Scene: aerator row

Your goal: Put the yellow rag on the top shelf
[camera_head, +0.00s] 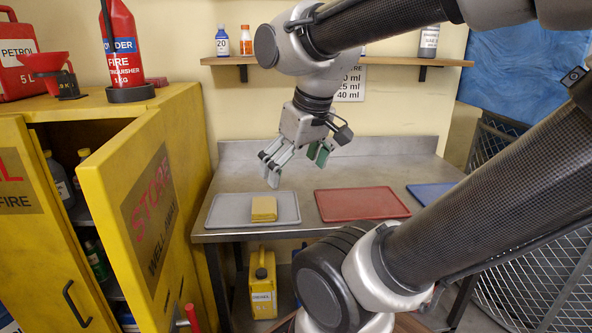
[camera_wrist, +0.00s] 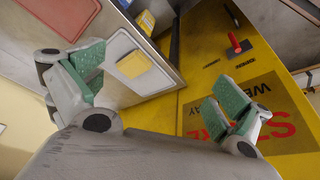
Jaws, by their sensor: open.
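The yellow rag (camera_head: 264,208), a folded block, lies on the grey tray (camera_head: 225,211) at the left of the steel bench. It also shows in the wrist view (camera_wrist: 134,64). My gripper (camera_head: 296,164) is open and empty, above the bench and above and to the right of the rag, not touching it. Its green-padded fingers are spread wide in the wrist view (camera_wrist: 158,85). A wooden wall shelf (camera_head: 385,61) runs above the bench. Inside the yellow cabinet (camera_head: 95,112), a shelf shows partly behind its open door.
The cabinet door (camera_head: 150,210) stands open, left of the bench. A red tray (camera_head: 361,204) and a blue tray (camera_head: 430,194) lie to the right. A blue-labelled bottle (camera_head: 222,41) and an orange one (camera_head: 246,41) stand on the wall shelf. A yellow jerrycan (camera_head: 262,283) stands below.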

